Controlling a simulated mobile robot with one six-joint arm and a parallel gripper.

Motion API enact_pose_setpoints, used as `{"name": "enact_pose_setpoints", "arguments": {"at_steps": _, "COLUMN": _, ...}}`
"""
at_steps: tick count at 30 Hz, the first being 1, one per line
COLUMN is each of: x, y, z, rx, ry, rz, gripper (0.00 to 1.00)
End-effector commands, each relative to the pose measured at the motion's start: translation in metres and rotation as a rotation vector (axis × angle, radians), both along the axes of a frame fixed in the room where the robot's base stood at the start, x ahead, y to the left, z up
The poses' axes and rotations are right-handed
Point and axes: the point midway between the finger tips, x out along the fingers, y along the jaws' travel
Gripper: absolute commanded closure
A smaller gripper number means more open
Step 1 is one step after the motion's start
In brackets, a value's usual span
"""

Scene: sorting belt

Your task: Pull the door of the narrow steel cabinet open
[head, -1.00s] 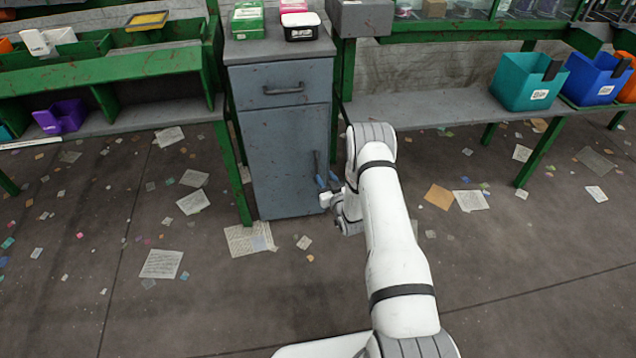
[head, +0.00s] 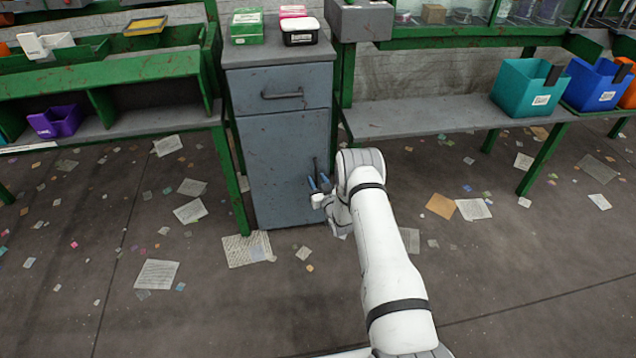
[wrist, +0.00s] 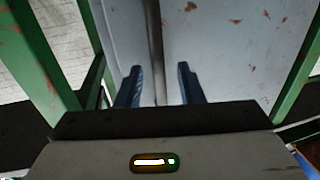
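The narrow steel cabinet (head: 283,165) stands at the upper middle of the head view, grey-blue, with a drawer above a tall door. The door looks shut. Its upright dark handle (head: 316,166) is near the door's right edge. My gripper (head: 319,185) is at the handle's lower part, its two blue fingers apart. In the wrist view my gripper (wrist: 159,85) is open, with a dark upright bar (wrist: 157,50), apparently the handle, between the fingers. A clear gap shows on both sides of the bar. The handle's lower end is hidden behind my gripper.
Green benches flank the cabinet, with a grey shelf (head: 425,118) close on the right. Teal (head: 527,87) and blue bins stand at the right. The floor in front has only scattered papers.

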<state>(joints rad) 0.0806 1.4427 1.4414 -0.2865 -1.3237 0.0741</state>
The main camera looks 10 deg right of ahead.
Motion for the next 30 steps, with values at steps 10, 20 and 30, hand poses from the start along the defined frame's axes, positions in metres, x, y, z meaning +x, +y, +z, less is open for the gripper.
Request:
{"name": "enact_pose_setpoints", "arguments": {"at_steps": 10, "x": -0.0002, "y": -0.0004, "z": 0.0002, "rx": 0.000, "ry": 0.000, "rz": 0.000, "gripper": 0.86}}
{"name": "enact_pose_setpoints", "arguments": {"at_steps": 20, "x": -0.0004, "y": -0.0003, "z": 0.0001, "rx": 0.000, "ry": 0.000, "rz": 0.000, "gripper": 1.00}}
{"name": "enact_pose_setpoints", "arguments": {"at_steps": 30, "x": -0.0019, "y": -0.0022, "z": 0.0003, "rx": 0.000, "ry": 0.001, "rz": -0.009, "gripper": 1.00}}
